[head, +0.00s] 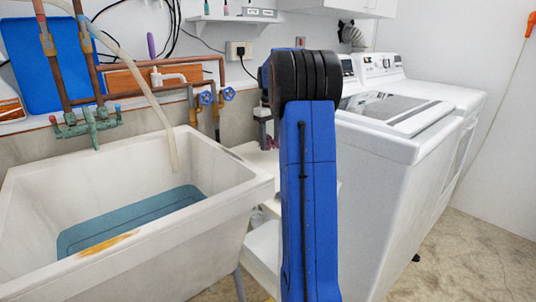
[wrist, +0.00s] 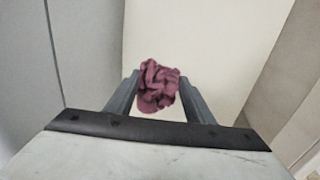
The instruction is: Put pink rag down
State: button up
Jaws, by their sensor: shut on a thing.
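The pink rag (wrist: 157,85) is a crumpled, dusky pink-purple cloth in the wrist view. My gripper (wrist: 160,88) is shut on it, with one dark grey finger on each side. The rag bunches up between and beyond the fingertips. A plain cream surface lies behind the rag, and I cannot tell how far away it is.
A large white sink (head: 130,215) with a blue-grey bottom stands at left under copper pipes. White laundry machines (head: 385,140) stand at right. A small white shelf stand (head: 262,245) is partly hidden behind my arm. Open floor (head: 470,250) lies at lower right.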

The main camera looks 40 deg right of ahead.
aim_at(270, 159)
jog(key=shift+f, duration=2.3)
jog(key=shift+f, duration=0.1)
jog(key=o, duration=1)
notch_tip(270, 159, up, 12)
jog(key=shift+r, duration=0.15)
